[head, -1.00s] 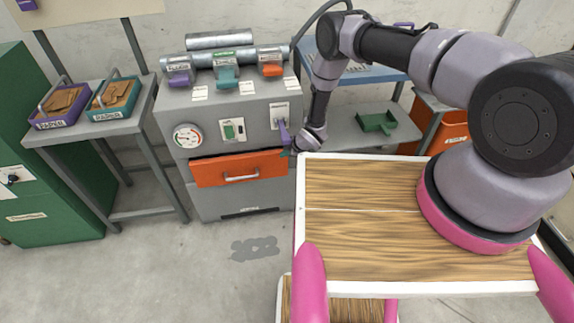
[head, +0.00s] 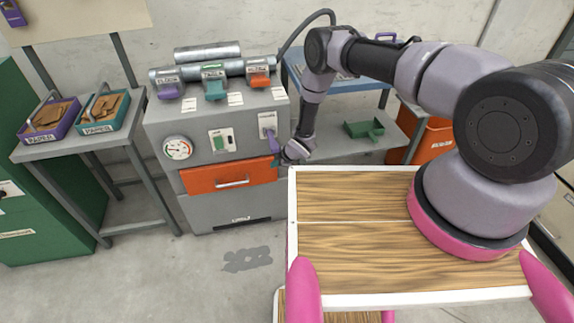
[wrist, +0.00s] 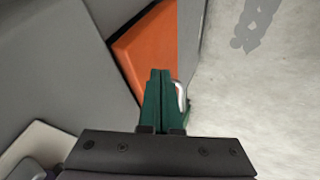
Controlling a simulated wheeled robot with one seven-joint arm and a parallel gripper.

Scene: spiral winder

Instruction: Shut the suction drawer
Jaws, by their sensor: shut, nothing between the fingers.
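The suction drawer (head: 228,178) has an orange front with a pale bar handle (head: 232,183), low on the grey machine (head: 215,125). It seems to stand a little out from the machine; the exact gap is hard to tell. My gripper (head: 279,160) is at the drawer's upper right end, below a purple lever (head: 272,145). In the wrist view its green fingers (wrist: 163,92) are together and empty, close against the orange drawer (wrist: 148,50). A piece of the handle (wrist: 182,97) shows beside the fingertips. Whether they touch the drawer cannot be told.
A cart with a wood top (head: 350,250) stands right of the machine in front of me. A side table (head: 75,148) with two paper trays is at the left. A blue-topped bench (head: 340,85) is behind my arm. The floor before the drawer is clear.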

